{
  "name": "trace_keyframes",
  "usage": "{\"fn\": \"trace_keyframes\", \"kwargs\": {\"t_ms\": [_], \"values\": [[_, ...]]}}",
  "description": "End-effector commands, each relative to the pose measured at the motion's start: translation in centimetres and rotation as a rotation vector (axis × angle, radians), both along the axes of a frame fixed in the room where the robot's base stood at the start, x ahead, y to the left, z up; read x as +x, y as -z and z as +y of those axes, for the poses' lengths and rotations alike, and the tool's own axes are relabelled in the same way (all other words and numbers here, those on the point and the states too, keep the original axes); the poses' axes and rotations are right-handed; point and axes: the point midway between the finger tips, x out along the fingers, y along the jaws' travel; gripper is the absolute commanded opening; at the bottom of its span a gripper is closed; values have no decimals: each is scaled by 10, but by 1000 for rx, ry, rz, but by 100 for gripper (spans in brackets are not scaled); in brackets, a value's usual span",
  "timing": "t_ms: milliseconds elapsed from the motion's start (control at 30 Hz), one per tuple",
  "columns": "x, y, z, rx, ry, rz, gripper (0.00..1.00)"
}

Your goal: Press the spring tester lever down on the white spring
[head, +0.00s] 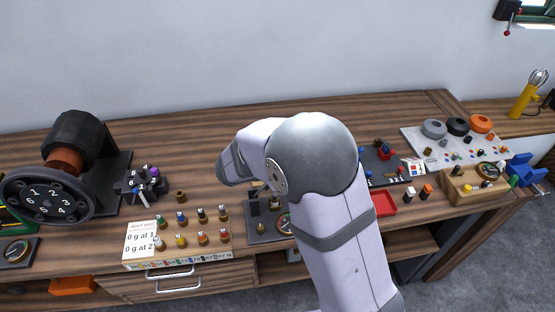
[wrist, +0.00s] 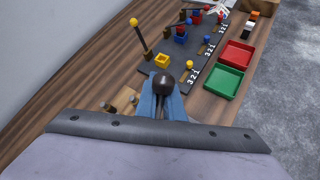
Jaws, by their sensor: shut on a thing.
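My gripper (wrist: 163,98) has two blue fingers shut on a dark round knob (wrist: 162,82), which looks like the lever's knob. The lever's shaft and the spring under it are hidden by the fingers and the gripper body. In the head view my arm covers the gripper and most of the tester. A dark grey base (head: 261,229) with a round dial (head: 285,223) shows beside my arm and seems to be the tester. I cannot make out the white spring on it, nor whether the lever touches it.
A rack (head: 180,254) of several colour-capped pegs and a white card (head: 140,239) stand left of the tester. A dark board with numbers (wrist: 185,62), a green tray (wrist: 224,82) and a red tray (wrist: 238,53) lie beyond the gripper. A large black wheel (head: 47,196) stands far left.

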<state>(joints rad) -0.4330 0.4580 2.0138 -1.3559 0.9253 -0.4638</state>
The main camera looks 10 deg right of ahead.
Motion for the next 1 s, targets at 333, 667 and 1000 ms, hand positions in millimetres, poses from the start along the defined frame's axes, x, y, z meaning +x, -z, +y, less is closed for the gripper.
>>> {"fn": "trace_keyframes", "kwargs": {"t_ms": [333, 667, 1000], "values": [[4, 38, -41, 317, 11, -20, 0], [3, 85, -56, 627, 12, -12, 0], [3, 127, -56, 879, 12, -8, 0]]}}
